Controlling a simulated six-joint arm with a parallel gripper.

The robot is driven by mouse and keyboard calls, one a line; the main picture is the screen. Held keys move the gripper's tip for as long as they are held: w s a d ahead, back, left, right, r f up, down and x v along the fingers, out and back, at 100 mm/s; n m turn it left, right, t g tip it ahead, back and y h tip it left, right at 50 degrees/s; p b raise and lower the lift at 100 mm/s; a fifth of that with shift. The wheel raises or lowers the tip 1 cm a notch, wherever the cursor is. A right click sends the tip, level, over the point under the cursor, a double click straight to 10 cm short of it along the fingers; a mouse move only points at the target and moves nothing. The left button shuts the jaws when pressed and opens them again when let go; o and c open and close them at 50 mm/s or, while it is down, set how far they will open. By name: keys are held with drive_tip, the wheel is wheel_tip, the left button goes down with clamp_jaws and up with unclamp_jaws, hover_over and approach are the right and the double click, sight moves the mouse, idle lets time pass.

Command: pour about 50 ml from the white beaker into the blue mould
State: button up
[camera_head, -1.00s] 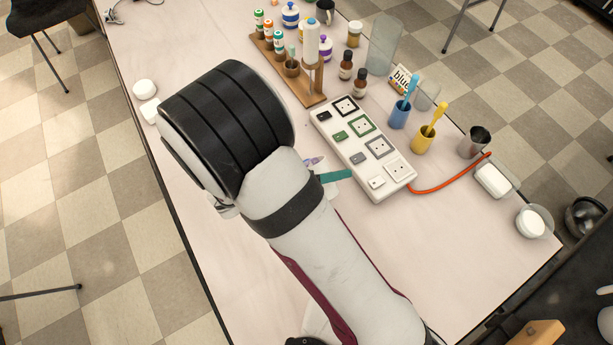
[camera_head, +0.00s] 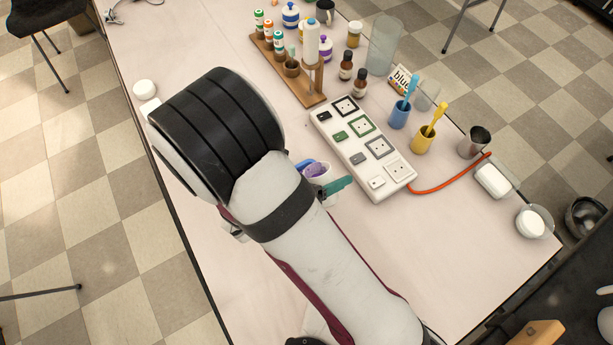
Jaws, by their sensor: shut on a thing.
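The white beaker (camera_head: 325,178) shows just right of my wrist, partly hidden by my arm; purple stuff shows in its mouth. My gripper (camera_head: 328,184) is mostly hidden behind my arm; a teal-green piece that looks like its finger lies against the beaker, and it is shut on it. A curved blue piece (camera_head: 307,166) shows at the beaker's left edge; I cannot tell whether it is the blue mould or another part. No other blue mould is clearly visible, and I cannot see any liquid stream.
A white socket strip (camera_head: 362,150) with an orange cable lies just right of the beaker. Blue (camera_head: 399,116) and yellow (camera_head: 423,140) cups, a metal cup (camera_head: 474,143) and a wooden rack (camera_head: 286,70) stand beyond. The front table area is clear.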

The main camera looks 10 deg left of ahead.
drive_tip(key=shift+s+d+r+m+t+y, duration=0.1)
drive_tip(key=shift+s+d+m+t+y, duration=0.4)
drive_tip(key=shift+m+t, duration=0.15)
